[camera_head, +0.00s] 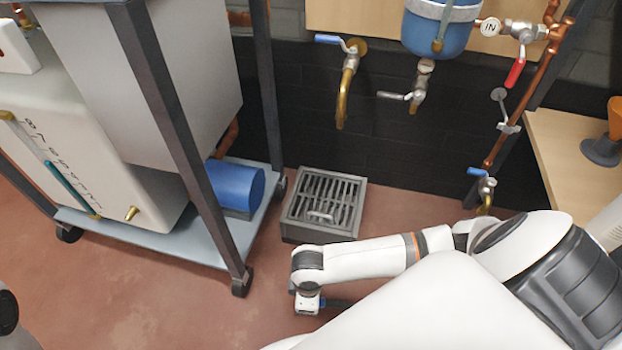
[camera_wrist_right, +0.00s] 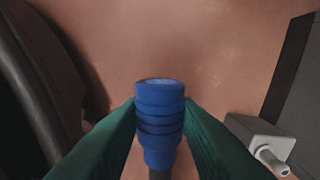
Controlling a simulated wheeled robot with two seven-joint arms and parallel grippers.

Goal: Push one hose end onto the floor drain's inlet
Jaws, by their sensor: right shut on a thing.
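The floor drain (camera_head: 338,198) is a dark grey box with a slotted grate, standing on the floor by the wall. In the right wrist view, a grey block with a pale stub (camera_wrist_right: 270,157), which looks like the drain's inlet, shows at the lower right. My right gripper (camera_head: 308,304) is low over the floor, in front of the drain. Its green fingers (camera_wrist_right: 160,125) are shut on a blue ribbed hose end (camera_wrist_right: 160,98). The hose end is apart from the stub, to its left in that view. A dark hose trails from it. My left gripper is not in view.
A wheeled cart (camera_head: 235,232) with a blue cylinder (camera_head: 236,186) on its lower shelf stands left of the drain. Taps and copper pipes (camera_head: 532,85) are on the wall behind. The floor (camera_head: 175,290) in front of the cart is clear.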

